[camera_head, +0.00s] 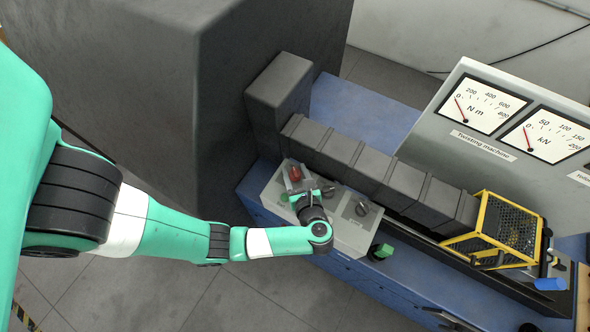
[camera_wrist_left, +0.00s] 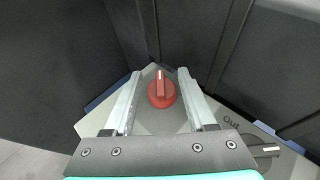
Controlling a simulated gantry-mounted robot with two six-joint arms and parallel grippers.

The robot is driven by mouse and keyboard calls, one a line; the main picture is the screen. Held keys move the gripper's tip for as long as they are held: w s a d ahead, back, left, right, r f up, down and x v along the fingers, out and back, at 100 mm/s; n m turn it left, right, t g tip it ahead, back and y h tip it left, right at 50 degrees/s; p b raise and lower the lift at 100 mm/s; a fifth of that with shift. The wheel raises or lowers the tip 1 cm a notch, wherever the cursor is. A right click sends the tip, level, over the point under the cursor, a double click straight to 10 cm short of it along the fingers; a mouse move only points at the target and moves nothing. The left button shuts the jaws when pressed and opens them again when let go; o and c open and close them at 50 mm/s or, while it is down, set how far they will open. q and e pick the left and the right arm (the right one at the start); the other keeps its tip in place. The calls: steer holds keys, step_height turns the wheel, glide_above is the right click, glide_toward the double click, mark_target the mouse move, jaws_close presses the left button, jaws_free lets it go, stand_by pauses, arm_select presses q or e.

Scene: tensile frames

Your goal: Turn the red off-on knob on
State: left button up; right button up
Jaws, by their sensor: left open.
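The red off-on knob (camera_head: 295,174) sits on the grey control panel (camera_head: 262,190) at the panel's left end. In the left wrist view the red knob (camera_wrist_left: 161,92) is round with a raised ridge and a pale mark at its top, and the ridge points nearly straight up. My left gripper (camera_head: 297,180) is over the panel at the knob. In the left wrist view its two fingers (camera_wrist_left: 158,88) are open, one on each side of the knob, with gaps showing between fingers and knob. My right gripper is not in view.
A black knob (camera_head: 361,208) and a green part (camera_head: 380,251) are to the right on the machine. Dark blocks (camera_head: 340,152) rise behind the panel. A yellow cage (camera_head: 493,231) stands at right, below dial gauges (camera_head: 483,105). A large dark cabinet (camera_head: 150,60) stands at left.

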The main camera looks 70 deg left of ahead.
arm_select(q)
steer(key=shift+a+f, duration=0.15)
steer(key=shift+a, duration=0.1)
steer(key=shift+c, duration=0.3)
jaws_close()
